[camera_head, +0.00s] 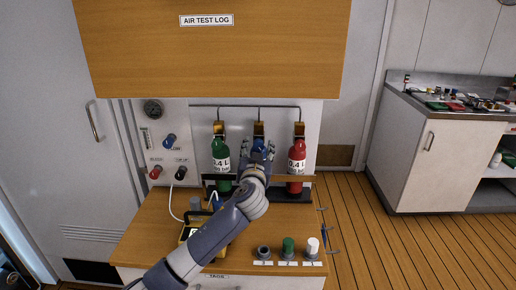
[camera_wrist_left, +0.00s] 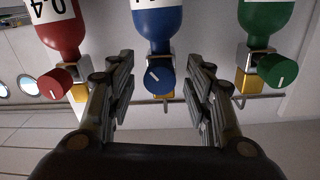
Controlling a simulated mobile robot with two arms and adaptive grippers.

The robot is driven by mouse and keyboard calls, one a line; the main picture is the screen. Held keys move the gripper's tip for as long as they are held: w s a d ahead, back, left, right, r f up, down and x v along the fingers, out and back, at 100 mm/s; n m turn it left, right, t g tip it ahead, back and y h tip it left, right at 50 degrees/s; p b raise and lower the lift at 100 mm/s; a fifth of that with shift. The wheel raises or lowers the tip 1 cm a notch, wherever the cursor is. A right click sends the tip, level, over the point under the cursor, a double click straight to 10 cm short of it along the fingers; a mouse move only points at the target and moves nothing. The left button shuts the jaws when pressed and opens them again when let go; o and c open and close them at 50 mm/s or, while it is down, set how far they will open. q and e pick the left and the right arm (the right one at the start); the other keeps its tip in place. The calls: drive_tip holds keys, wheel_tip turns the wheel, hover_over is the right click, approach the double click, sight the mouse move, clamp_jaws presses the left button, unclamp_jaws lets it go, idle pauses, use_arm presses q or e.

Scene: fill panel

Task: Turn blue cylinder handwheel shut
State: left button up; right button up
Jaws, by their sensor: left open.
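The blue cylinder (camera_wrist_left: 157,25) hangs at the top middle of the left wrist view, which shows the scene upside down. Its blue handwheel (camera_wrist_left: 160,81) has a white mark and lies between the spread fingers of my left gripper (camera_wrist_left: 160,95), apart from both. In the head view my left gripper (camera_head: 257,150) is in front of the blue cylinder and hides most of it. The left gripper is open and empty. My right gripper is not in view.
A green cylinder (camera_head: 221,158) and a red cylinder (camera_head: 296,160) stand close on either side, with their own handwheels, green (camera_wrist_left: 277,70) and red (camera_wrist_left: 55,83). A wooden cabinet (camera_head: 210,55) overhangs them. Caps, including a green one (camera_head: 288,244), stand on the bench (camera_head: 150,235).

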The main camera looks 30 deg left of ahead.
use_arm(q)
drive_tip(key=shift+w+a, duration=0.1)
drive_tip(key=shift+w, duration=0.1)
drive_tip(key=c, duration=1)
drive_tip(key=shift+c, duration=0.2)
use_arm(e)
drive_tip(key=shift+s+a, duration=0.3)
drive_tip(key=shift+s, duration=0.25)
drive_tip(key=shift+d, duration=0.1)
